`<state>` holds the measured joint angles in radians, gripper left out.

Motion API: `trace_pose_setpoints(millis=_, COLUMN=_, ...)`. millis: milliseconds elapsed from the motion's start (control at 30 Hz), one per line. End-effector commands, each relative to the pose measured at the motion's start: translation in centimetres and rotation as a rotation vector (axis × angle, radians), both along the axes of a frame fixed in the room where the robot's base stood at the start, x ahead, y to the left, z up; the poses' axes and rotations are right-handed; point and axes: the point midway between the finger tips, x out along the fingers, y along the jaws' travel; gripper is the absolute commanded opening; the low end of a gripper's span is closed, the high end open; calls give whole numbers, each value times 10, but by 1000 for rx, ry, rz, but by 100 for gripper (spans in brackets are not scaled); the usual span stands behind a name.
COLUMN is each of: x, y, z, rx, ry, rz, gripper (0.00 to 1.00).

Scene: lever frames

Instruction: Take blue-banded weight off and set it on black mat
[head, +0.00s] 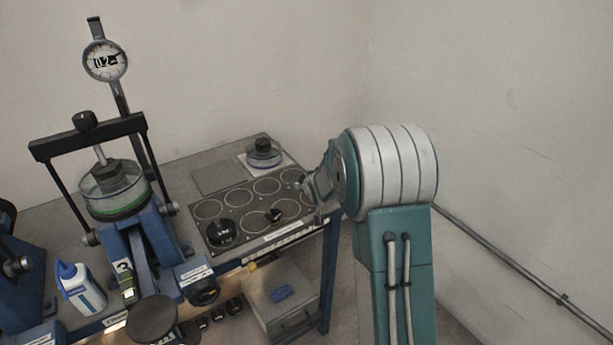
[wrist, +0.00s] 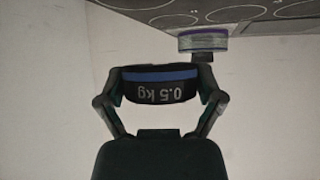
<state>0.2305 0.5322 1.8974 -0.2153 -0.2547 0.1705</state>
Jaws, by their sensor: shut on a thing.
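In the wrist view my gripper (wrist: 160,90) is shut on a dark weight with a blue band (wrist: 162,76), marked 0.5 kg and shown upside down. The weight sits between both fingers. In the head view my gripper (head: 308,184) is near the right end of the dark panel with white circles (head: 237,203); my arm covers much of it and I cannot make out the held weight there. A plain dark grey square mat (head: 212,176) lies behind the panel, empty.
A black weight (head: 222,233) and a small one (head: 275,215) stand on the panel. A white bottle (head: 80,288) stands front left.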

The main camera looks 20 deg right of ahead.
Motion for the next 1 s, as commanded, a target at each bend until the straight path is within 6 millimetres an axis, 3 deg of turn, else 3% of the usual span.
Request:
trace_pose_setpoints(millis=267, x=0, y=0, z=-2, rx=0, ry=-2, rz=-1, gripper=25)
trace_pose_setpoints(millis=1000, x=1, y=0, z=-55, rx=0, ry=-2, rz=-1, gripper=25)
